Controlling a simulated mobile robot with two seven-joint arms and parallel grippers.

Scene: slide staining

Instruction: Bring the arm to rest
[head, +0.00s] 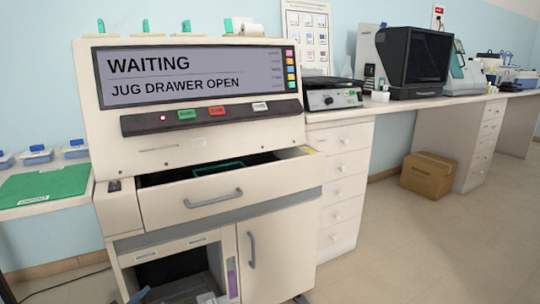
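Neither of my grippers shows in the head view. The staining machine (120,165) stands at the left. Its screen (190,74) reads "WAITING" and "JUG DRAWER OPEN". A wide drawer (170,208) with a curved handle is pulled part way out, and a green-edged item (222,167) shows in its opening. Below it, the left compartment is open and dark, with a grey item (175,290) partly visible inside. The cupboard door (280,245) at the lower right looks shut.
A green mat (45,185) and several blue-lidded boxes lie on a side table at the left. A bench to the right holds a small device (330,98) and a dark-fronted instrument (415,62). A cardboard box (428,175) sits on the floor, which is clear at the lower right.

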